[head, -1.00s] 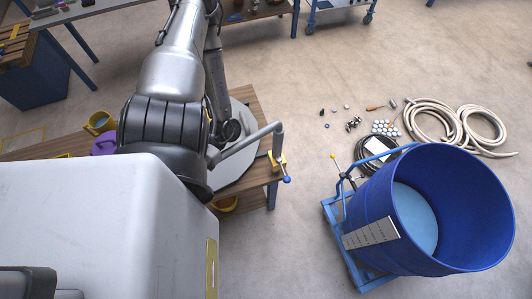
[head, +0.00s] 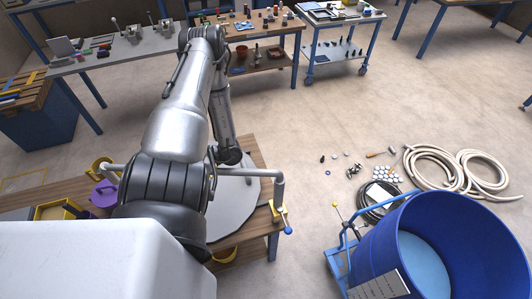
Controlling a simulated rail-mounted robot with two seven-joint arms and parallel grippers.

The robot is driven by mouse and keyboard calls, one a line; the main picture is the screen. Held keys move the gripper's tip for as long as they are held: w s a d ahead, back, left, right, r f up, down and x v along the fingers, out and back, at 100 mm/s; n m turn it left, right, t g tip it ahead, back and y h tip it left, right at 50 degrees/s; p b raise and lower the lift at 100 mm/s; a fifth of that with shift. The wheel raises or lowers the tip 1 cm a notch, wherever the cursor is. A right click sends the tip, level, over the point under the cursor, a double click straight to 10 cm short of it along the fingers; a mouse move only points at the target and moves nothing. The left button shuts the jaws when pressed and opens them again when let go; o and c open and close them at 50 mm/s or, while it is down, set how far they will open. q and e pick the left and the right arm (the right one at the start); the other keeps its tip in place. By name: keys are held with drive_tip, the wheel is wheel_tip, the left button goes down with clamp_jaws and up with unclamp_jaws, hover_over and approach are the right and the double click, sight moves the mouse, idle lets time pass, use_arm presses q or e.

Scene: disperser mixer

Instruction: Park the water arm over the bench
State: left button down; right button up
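A pipe end (head: 112,167) shows left of my arm near a purple vessel (head: 104,194); the middle is hidden. My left arm rises over the bench and bends down to a dark wrist above a grey disc (head: 238,201); its gripper is hidden. My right gripper is out of view.
A blue drum (head: 400,235) with pale blue contents stands on a blue trolley at right. Coiled hoses (head: 430,165) and small parts lie on the floor. Benches (head: 110,58) and a cart (head: 340,50) stand at the back. Open floor lies between.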

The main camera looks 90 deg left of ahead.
use_arm(q)
drive_tip(key=shift+a+f, duration=0.1)
drive_tip(key=shift+a, duration=0.15)
drive_tip(key=c, duration=0.8)
unclamp_jaws()
drive_tip(key=shift+a, duration=0.1)
drive_tip(key=shift+w+b, duration=0.3)
drive_tip(key=shift+w, duration=0.2)
drive_tip(key=b+v, duration=0.4)
drive_tip(key=v, duration=0.9)
drive_tip(key=shift+b, duration=0.35)
